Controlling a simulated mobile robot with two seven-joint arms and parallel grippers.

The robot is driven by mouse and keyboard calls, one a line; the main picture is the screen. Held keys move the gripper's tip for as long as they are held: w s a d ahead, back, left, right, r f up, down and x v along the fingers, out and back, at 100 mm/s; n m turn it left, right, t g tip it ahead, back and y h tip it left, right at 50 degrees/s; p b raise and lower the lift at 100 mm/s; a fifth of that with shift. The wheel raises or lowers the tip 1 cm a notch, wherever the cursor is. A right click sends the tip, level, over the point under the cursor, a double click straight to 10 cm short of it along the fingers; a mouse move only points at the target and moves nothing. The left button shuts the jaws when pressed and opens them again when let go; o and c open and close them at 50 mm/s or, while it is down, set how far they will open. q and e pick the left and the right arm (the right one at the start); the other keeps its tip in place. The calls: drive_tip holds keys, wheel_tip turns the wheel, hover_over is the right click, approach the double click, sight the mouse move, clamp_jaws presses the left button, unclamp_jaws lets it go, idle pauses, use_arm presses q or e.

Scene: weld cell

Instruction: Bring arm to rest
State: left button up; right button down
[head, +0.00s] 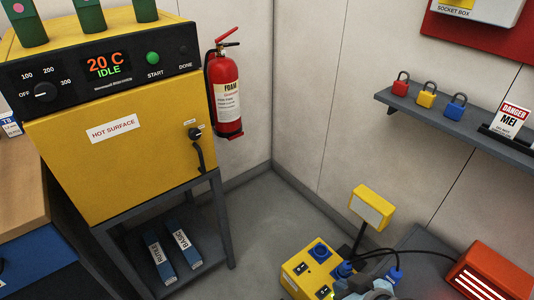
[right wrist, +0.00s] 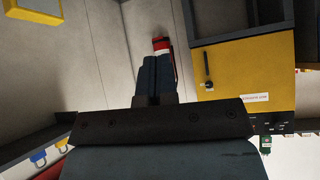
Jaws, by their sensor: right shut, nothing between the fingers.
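My right gripper (right wrist: 154,75) shows in the right wrist view with its two dark fingers side by side, shut and empty. In the head view only a small grey part of my right arm's end (head: 372,289) shows at the bottom edge, in front of the yellow socket box (head: 301,270). I cannot tell from this view whether it touches the box. My left gripper is not in view.
A yellow oven (head: 130,150) reading 20 C IDLE stands on a grey stand at left. A red extinguisher (head: 226,95) hangs beside it. A shelf (head: 440,118) with padlocks is on the right wall. An orange unit (head: 492,272) sits at bottom right. Floor (head: 265,235) between is clear.

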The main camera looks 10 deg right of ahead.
drive_tip(key=w+a+t+y+b, duration=0.3)
drive_tip(key=a+t+y+b, duration=0.5)
drive_tip(key=b, duration=0.5)
use_arm(q)
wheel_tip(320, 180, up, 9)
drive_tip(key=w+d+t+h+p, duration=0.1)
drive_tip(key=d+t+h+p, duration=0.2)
drive_tip(key=p, duration=0.9)
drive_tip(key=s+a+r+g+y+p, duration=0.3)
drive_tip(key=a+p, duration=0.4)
drive_tip(key=p, duration=2)
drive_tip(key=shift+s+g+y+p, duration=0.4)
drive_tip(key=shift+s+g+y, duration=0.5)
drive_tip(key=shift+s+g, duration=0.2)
use_arm(e)
drive_tip(key=s+d+r+g+h, duration=0.3)
drive_tip(key=d+r+g+h, duration=0.2)
drive_tip(key=d+r+h, duration=0.2)
drive_tip(key=shift+s+r+g, duration=0.2)
drive_tip(key=shift+s+g, duration=0.2)
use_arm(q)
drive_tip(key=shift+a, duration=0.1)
use_arm(e)
drive_tip(key=shift+d, duration=0.1)
